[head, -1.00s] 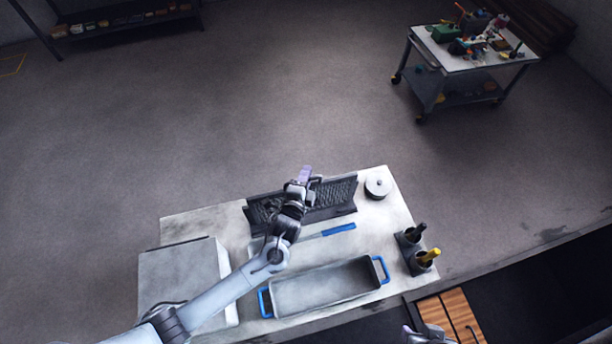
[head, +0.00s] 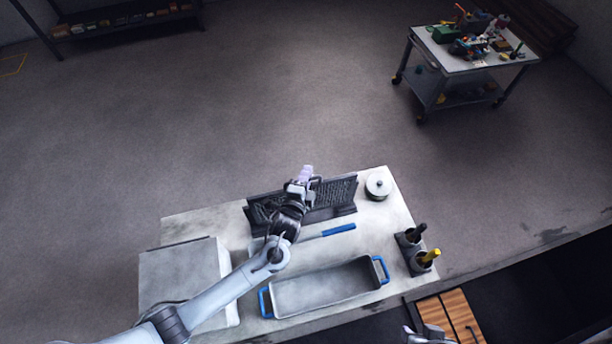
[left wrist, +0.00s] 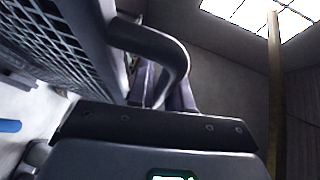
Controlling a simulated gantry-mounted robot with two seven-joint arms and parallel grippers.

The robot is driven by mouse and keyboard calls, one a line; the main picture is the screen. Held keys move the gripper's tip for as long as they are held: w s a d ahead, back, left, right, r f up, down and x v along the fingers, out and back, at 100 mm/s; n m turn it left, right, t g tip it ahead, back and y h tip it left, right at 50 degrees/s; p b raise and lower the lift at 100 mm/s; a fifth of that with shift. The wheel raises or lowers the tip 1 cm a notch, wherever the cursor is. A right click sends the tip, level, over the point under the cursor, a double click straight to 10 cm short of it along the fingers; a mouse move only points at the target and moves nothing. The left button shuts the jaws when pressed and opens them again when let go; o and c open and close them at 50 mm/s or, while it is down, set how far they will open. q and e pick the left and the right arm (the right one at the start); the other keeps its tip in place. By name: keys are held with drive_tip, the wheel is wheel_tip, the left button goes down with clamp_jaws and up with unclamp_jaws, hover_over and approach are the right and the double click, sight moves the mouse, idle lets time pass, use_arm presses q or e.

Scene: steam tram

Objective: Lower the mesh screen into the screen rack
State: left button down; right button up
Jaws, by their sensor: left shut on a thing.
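The dark mesh screen (head: 335,192) stands near the back edge of the table, long side running left to right. My left gripper (head: 305,178) is at its upper middle and shut on its handle. In the left wrist view the curved dark handle (left wrist: 165,45) of the screen runs down between my fingers, and the mesh face (left wrist: 60,40) is at the upper left. The screen rack (head: 345,211) shows as dark end pieces at the screen's lower edge. My arm hides part of both, so I cannot tell how deep the screen sits. My right gripper (head: 428,335) shows only partly at the bottom edge.
A blue-handled tool (head: 338,229) lies in front of the rack. A grey tray with blue handles (head: 325,288) is nearer. A round white-topped canister (head: 378,187) stands right of the rack, and a dark holder with two bottle-like tools (head: 415,250) is at the right edge. A grey box (head: 182,280) is at left.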

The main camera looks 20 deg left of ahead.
use_arm(q)
drive_tip(key=shift+f+b, duration=0.9)
drive_tip(key=shift+f, duration=0.3)
drive_tip(key=c, duration=1)
unclamp_jaws()
drive_tip(key=shift+w, duration=0.1)
drive_tip(key=shift+o, duration=0.2)
drive_tip(key=shift+f, duration=0.1)
